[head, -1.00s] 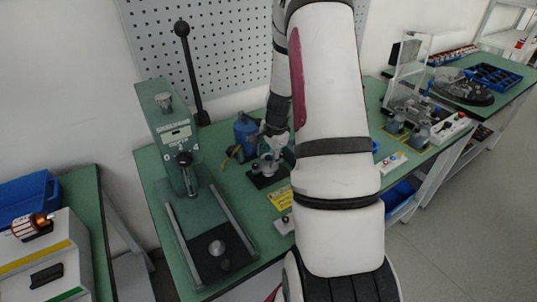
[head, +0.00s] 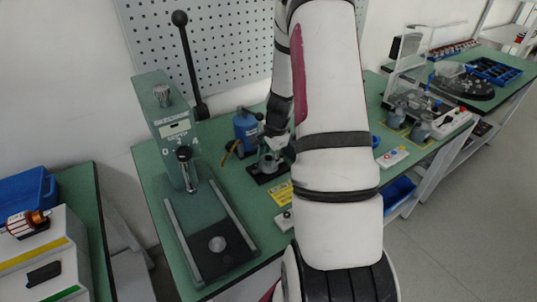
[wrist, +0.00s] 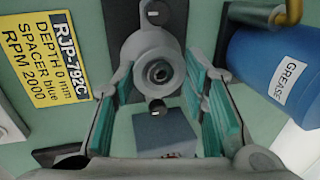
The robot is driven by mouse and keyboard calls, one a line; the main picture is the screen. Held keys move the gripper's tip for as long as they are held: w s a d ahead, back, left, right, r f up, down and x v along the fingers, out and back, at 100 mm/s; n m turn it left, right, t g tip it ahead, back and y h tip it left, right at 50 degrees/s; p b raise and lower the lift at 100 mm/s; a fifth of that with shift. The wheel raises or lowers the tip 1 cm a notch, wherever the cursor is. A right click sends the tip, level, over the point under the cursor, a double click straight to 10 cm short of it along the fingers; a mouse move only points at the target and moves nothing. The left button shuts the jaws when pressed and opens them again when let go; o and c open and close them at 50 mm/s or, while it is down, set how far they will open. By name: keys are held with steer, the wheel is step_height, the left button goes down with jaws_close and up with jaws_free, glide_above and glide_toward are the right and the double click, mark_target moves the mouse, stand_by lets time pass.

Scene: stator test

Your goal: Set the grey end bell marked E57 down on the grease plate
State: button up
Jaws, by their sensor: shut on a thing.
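The grey round end bell (wrist: 158,72), with a raised hub and dark bore, sits between the teal-padded fingers of my gripper (wrist: 160,78) in the wrist view. The fingers are shut on its sides. The E57 mark is not readable. Behind it is a dark plate with bolts, likely the grease plate (wrist: 172,14). In the head view my gripper (head: 275,142) is low over this dark plate (head: 258,180), beside the blue grease container (head: 246,128). I cannot tell whether the end bell touches the plate. A grey-blue block (wrist: 164,130) shows below it in the wrist view.
The container labelled GREASE (wrist: 285,70) stands close on the right in the wrist view. A yellow RJP-792C sign (wrist: 52,55) lies to the left. A green press (head: 172,130) with a long lever stands left on the bench. My arm hides part of the bench.

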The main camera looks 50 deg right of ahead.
steer(key=shift+f, duration=0.15)
steer(key=o, duration=1.4)
steer(key=v, duration=1.2)
